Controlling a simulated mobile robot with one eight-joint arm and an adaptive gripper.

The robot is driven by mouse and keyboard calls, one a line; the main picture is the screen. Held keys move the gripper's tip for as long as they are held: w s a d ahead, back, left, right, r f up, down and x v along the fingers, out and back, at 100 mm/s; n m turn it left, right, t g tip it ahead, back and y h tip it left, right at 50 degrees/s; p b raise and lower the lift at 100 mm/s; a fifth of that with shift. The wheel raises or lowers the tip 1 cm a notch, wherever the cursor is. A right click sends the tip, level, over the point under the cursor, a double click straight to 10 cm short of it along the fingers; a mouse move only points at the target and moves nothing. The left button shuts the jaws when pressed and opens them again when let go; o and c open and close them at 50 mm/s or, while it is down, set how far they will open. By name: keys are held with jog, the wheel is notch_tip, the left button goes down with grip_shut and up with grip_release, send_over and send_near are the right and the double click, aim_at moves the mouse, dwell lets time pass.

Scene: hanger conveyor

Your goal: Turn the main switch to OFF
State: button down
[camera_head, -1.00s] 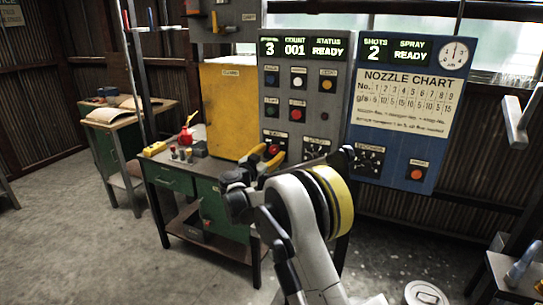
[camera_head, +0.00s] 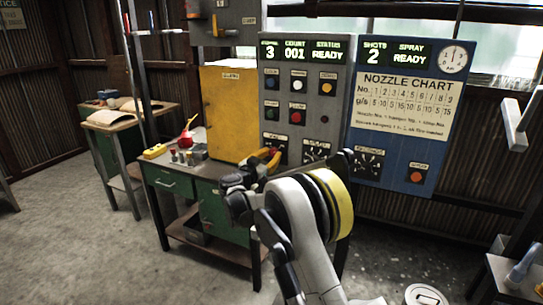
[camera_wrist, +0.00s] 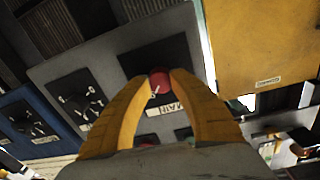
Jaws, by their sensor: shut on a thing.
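The main switch is a red knob (camera_wrist: 160,82) on a dark square plate with a "MAIN" label (camera_wrist: 167,107) in the wrist view. My gripper (camera_wrist: 160,78) has two yellow fingers, one on each side of the knob, and it is shut on it. Any OFF marking is too small to read.
A black selector dial (camera_head: 316,150) is right of the main switch. A blue panel (camera_head: 395,160) with another dial and an orange button stands further right. A yellow cabinet (camera_head: 228,110) stands close on the left, above a green workbench (camera_head: 172,182).

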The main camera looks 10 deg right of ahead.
jog(key=n, duration=0.4)
jog(key=shift+n+p, duration=0.35)
jog(key=shift+n, duration=0.05)
jog(key=n, duration=0.4)
jog(key=shift+n, duration=0.3)
jog(key=n, duration=0.4)
jog(key=shift+d+n+t+p, duration=0.1)
jog(key=shift+n+t+p, duration=0.2)
jog(key=shift+t+p, duration=0.1)
jog(key=shift+n, duration=1.9)
jog(key=c, duration=1.1)
grip_release()
jog(key=shift+d, duration=0.15)
jog(key=shift+o, duration=0.2)
jog(key=shift+s+a, duration=0.1)
jog(key=shift+a, duration=0.1)
